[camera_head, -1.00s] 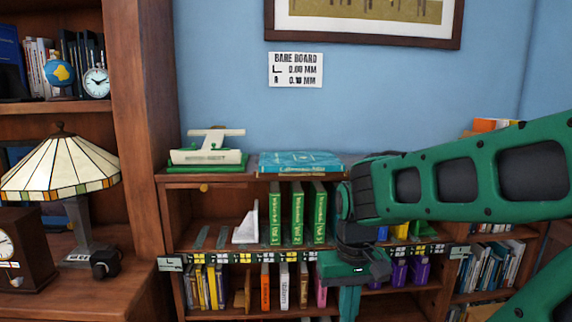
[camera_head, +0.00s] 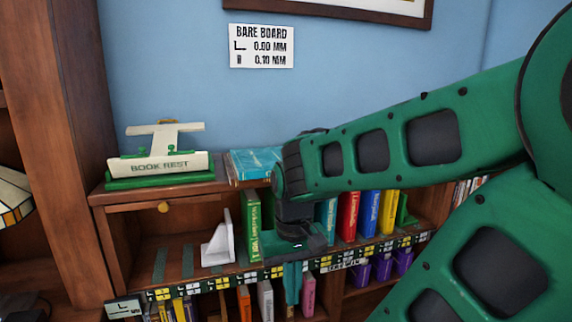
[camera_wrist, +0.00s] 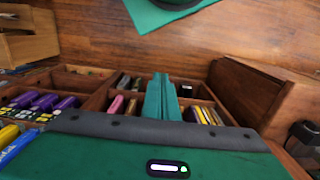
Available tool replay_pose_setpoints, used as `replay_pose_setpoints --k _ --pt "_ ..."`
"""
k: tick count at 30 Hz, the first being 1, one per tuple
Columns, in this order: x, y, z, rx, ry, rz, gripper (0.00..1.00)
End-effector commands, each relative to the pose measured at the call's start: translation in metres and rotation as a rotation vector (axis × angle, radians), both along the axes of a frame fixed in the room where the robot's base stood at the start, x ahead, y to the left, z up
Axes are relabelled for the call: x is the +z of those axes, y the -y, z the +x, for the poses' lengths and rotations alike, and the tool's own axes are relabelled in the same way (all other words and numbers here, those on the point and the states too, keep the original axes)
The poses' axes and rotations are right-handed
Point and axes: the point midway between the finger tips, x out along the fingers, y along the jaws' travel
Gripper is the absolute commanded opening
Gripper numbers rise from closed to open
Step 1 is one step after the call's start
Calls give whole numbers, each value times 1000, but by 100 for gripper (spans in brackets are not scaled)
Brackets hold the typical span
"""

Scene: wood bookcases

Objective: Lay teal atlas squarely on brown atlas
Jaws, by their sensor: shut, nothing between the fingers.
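The teal atlas (camera_head: 252,161) lies flat on top of the bookcase, right of the book rest. My arm hides its right part. A thin brown edge (camera_head: 233,177) shows beneath it; I cannot tell whether this is the brown atlas. No other brown atlas is clearly visible. My gripper (camera_head: 292,286) hangs fingers down in front of the lower shelves, below the teal atlas and apart from it. In the wrist view its two fingers (camera_wrist: 161,97) are together, with nothing between them.
A book rest (camera_head: 160,165) stands on the bookcase top at left. Green volumes (camera_head: 251,222) and a white bookend (camera_head: 218,243) stand on the shelf below. Red (camera_head: 348,216) and blue (camera_head: 368,214) books stand right of my wrist. A wall sign (camera_head: 261,46) hangs above.

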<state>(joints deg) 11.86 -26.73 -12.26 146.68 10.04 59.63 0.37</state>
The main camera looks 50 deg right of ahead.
Motion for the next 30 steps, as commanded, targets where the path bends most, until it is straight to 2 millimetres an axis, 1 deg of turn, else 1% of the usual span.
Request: replay_pose_setpoints --k 6,7,8,11,14,15,17,18,20,21,24,27,30 --pt "2 0 -2 1 2 0 0" --pt "7 1 -8 0 13 -1 0" --pt "11 2 -8 -2 16 -1 0" --pt "30 13 5 -8 20 -2 0" --pt "66 31 28 -13 24 -3 0" --pt "85 40 37 -13 26 -4 0" --pt "114 54 52 -14 27 -5 0" --pt "134 64 61 -12 27 -5 0" --pt "163 79 72 -9 28 -6 0" --pt "182 89 79 -7 28 -7 0" --pt "225 112 90 1 25 -7 0" --pt "261 130 96 12 23 -9 0" --pt "286 144 97 19 21 -9 0"
